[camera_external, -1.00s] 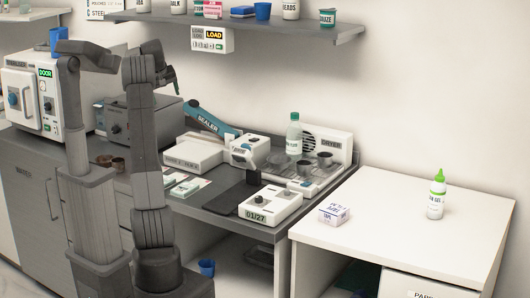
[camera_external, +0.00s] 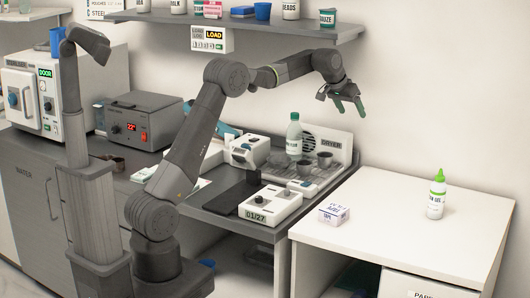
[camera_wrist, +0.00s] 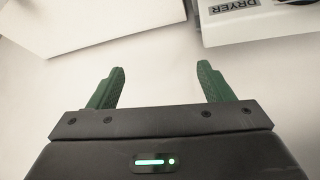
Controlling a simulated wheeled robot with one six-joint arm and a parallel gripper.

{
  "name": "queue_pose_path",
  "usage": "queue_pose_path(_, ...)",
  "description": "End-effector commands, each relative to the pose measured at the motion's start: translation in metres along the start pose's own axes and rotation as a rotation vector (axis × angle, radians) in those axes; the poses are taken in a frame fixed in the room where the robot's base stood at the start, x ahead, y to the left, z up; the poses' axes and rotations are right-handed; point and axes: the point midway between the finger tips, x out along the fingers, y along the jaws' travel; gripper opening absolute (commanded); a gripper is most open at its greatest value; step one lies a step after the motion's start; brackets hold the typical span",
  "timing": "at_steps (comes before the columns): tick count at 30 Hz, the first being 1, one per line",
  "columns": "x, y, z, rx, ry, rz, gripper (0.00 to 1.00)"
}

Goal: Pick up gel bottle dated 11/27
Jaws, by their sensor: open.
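A white gel bottle (camera_external: 436,198) with a green cap stands upright on the white cabinet top at the right. Its label is too small to read for a date. A clear bottle (camera_external: 294,136) with a green cap stands by the dryer. My gripper (camera_external: 349,107) is open and empty, in the air above and left of the gel bottle, near the dryer's right end. In the wrist view the two green fingers (camera_wrist: 160,88) are apart with only pale surface between them; the gel bottle is not in that view.
The dryer (camera_external: 333,146) also shows in the wrist view (camera_wrist: 258,22). A small white box (camera_external: 333,214) lies on the white cabinet top (camera_external: 400,244), left of the gel bottle. The device marked 01/27 (camera_external: 272,206) sits on the dark counter. A loaded shelf (camera_external: 240,24) hangs above.

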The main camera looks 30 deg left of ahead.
Motion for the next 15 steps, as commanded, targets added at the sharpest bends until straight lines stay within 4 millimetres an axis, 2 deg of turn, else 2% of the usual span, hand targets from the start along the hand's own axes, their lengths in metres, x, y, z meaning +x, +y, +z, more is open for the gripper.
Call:
queue_pose_path(1, 0.003, 0.044, 0.001, 0.061, -0.001, 0.026, 0.73)
queue_pose_path(6, 0.009, 0.172, 0.019, 0.245, 0.0, 0.098, 0.73)
queue_pose_path(9, 0.006, 0.24, 0.036, 0.342, 0.004, 0.138, 0.73)
queue_pose_path(12, 0.003, 0.297, 0.055, 0.423, 0.008, 0.173, 0.73)
queue_pose_path(15, -0.002, 0.341, 0.073, 0.49, 0.012, 0.2, 0.73)
